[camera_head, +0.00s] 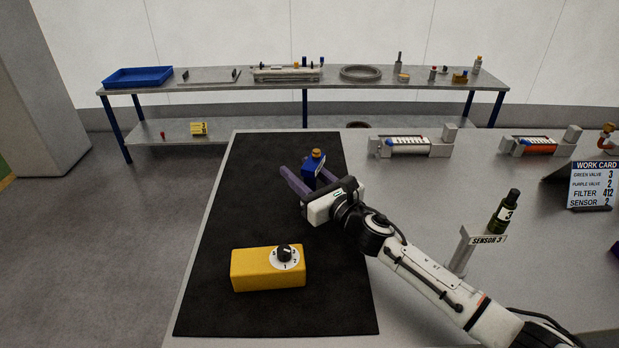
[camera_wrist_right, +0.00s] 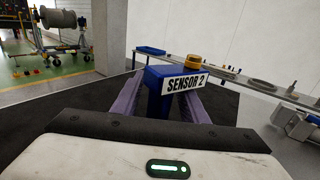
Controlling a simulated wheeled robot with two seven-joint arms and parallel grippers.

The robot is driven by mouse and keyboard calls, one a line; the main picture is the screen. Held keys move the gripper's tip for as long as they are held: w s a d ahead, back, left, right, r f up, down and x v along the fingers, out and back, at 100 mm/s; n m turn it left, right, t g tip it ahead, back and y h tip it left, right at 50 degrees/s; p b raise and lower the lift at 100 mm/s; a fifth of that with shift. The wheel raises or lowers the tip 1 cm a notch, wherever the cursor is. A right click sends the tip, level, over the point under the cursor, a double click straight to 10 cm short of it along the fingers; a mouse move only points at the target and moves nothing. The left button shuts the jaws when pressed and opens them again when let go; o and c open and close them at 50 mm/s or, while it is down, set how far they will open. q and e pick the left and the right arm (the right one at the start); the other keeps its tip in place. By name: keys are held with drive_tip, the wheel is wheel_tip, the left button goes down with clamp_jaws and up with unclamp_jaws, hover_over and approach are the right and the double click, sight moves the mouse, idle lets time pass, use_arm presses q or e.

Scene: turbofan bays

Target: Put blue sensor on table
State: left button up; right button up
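The blue sensor (camera_head: 314,164) has a brass-coloured top and stands upright on the black mat (camera_head: 225,215), near its far edge. In the right wrist view the sensor (camera_wrist_right: 166,97) shows a white label reading SENSOR 2. My right gripper (camera_head: 303,173) reaches in low over the mat, its purple fingers on either side of the sensor. The fingers look spread, with a gap on the left finger's side; the right finger is close to the sensor, and contact is unclear. The grey table (camera_head: 415,190) extends right of the mat. My left gripper is out of view.
A yellow box with a dial (camera_head: 255,270) sits nearer on the mat. A dark green sensor (camera_head: 505,210) stands by the SENSOR 3 sign (camera_head: 487,240). A work card (camera_head: 594,183) and two cylinder fixtures (camera_head: 410,146) are to the right. A shelf table (camera_head: 220,84) stands behind.

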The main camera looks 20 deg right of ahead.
sight(314, 183)
drive_tip(key=v, duration=1)
drive_tip(key=shift+s+b, duration=0.3)
drive_tip(key=shift+b, duration=0.05)
drive_tip(key=shift+v, duration=0.75)
